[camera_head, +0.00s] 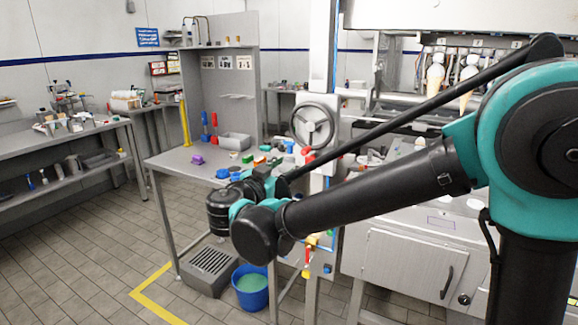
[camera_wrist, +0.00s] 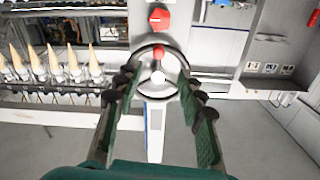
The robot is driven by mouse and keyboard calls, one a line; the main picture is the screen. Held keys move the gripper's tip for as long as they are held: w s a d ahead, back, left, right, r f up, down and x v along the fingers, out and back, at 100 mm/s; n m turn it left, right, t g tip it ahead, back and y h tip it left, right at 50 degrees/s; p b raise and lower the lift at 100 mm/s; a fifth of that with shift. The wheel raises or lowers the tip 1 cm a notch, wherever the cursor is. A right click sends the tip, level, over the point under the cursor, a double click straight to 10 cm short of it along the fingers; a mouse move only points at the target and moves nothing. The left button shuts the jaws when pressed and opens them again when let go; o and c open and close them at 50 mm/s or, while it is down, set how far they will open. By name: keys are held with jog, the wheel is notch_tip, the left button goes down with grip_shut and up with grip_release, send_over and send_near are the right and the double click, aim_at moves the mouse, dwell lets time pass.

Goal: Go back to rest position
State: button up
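My gripper (camera_wrist: 160,85) is open, with its two dark green fingers spread wide and nothing between the pads. In the head view my arm reaches left across the picture, and its end is in front of the grey table, partly hidden by the wrist. A grey handwheel (camera_head: 313,122) stands just behind and to the right of the arm's end. In the wrist view the handwheel (camera_wrist: 158,72) shows between and beyond the fingertips; I cannot tell the exact gap.
The grey table (camera_head: 180,165) holds a purple block (camera_head: 198,160), a grey bin (camera_head: 235,141) and small coloured objects. A blue bucket (camera_head: 250,298) stands on the floor. Floor at left is clear.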

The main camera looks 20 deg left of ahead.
jog(key=w+d+f+g+h, duration=0.1)
jog(key=w+d+f+g, duration=0.3)
jog(key=d, duration=0.6)
jog(key=w+d+f+n+g+h, duration=0.1)
jog(key=w+d+f, duration=0.1)
jog(key=d+f, duration=0.55)
jog(key=w+d+f+g+h, duration=0.2)
jog(key=w+d+f+g, duration=0.15)
jog(key=d, duration=0.75)
jog(key=s+d+f+n+g+y, duration=0.1)
jog(key=s+d+f+g, duration=0.1)
jog(key=d+f, duration=0.35)
jog(key=s+d+f+g, duration=0.1)
jog(key=s+d+f, duration=0.15)
jog(key=d, duration=0.55)
jog(key=s+d+f+g+y, duration=0.1)
jog(key=s+d+f+y, duration=0.1)
jog(key=s, duration=0.4)
jog(key=s+d+f+n+g+y, duration=0.1)
jog(key=s+d+f+y, duration=0.1)
jog(key=s+d+f, duration=0.2)
jog(key=shift+s+d+f+y, duration=0.35)
jog(key=shift+s+f, duration=0.4)
jog(key=shift+s, duration=0.25)
jog(key=shift+o, duration=0.4)
